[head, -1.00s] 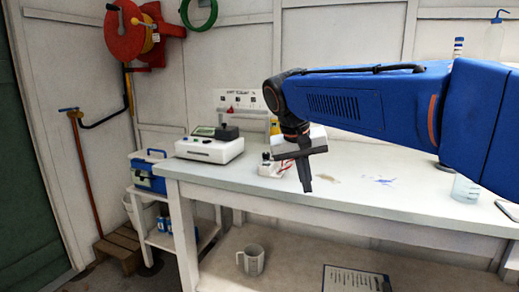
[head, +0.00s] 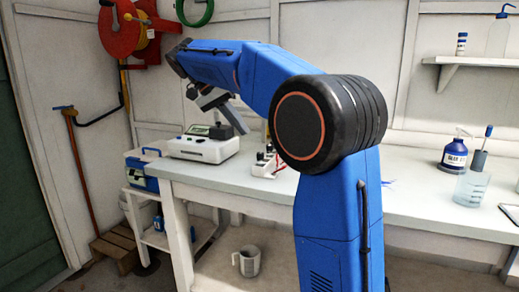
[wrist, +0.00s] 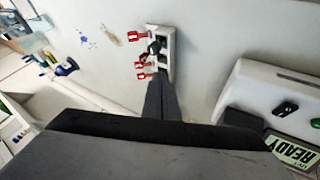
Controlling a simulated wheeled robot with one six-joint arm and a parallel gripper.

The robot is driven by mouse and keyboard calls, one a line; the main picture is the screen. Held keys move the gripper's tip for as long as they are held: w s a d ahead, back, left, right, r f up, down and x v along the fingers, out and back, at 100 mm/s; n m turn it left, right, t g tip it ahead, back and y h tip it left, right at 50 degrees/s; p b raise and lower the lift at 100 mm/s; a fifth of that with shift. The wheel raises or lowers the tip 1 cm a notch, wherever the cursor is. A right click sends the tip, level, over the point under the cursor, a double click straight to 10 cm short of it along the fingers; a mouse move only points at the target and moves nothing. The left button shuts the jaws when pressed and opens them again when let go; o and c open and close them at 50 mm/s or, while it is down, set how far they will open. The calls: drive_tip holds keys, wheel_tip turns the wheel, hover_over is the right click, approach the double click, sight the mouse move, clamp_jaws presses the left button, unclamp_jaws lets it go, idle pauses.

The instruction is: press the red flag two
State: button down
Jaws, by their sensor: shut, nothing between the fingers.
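Small red flags (wrist: 140,66) with white marks stick out from one side of a white block (wrist: 166,50) in the wrist view; I cannot read which one is two. In the head view the block (head: 264,165) stands on the bench, partly hidden by my arm. My gripper (wrist: 161,80) is shut and empty. In the wrist view its dark fingers point toward the block and overlap its lower end; contact cannot be told. In the head view my gripper (head: 235,119) is above the bench, close to the white reactor box.
The white reactor box (head: 203,148) with a green display (wrist: 293,150) reading READY stands left of the block. A beaker (head: 471,189) and a blue bottle (head: 455,155) stand at the bench's right. Small marks lie on the otherwise bare bench near the flags.

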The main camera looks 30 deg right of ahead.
drive_tip(key=shift+w+a+r, duration=0.15)
drive_tip(key=shift+w+a, duration=0.05)
drive_tip(key=shift+w, duration=0.2)
drive_tip(key=x, duration=1)
drive_tip(key=shift+s+d+r, duration=0.1)
drive_tip(key=shift+s+d, duration=0.7)
drive_tip(key=shift+s, duration=0.2)
drive_tip(key=shift+s+d, duration=0.55)
drive_tip(key=shift+s, duration=0.1)
